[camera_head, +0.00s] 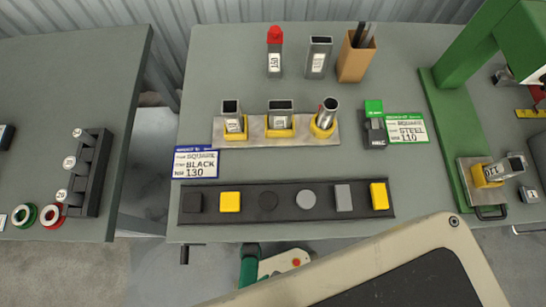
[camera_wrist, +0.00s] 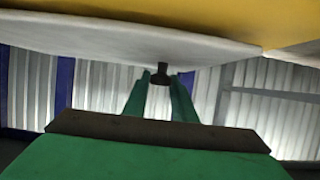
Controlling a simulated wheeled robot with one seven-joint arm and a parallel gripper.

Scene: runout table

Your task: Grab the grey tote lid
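I cannot pick out anything that is clearly a grey tote lid in either view. The nearest grey pieces are a round grey cap (camera_head: 306,199) and a rectangular grey cap (camera_head: 344,198) on a black strip (camera_head: 285,214) near the table's front edge. No grey cap shows near the fingers.
The grey table (camera_head: 420,190) also holds a metal plate (camera_head: 258,142) with several tubes in yellow holders, a brown container (camera_head: 356,58) and a green stand (camera_head: 446,135). A second table (camera_head: 60,95) stands left across a gap.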

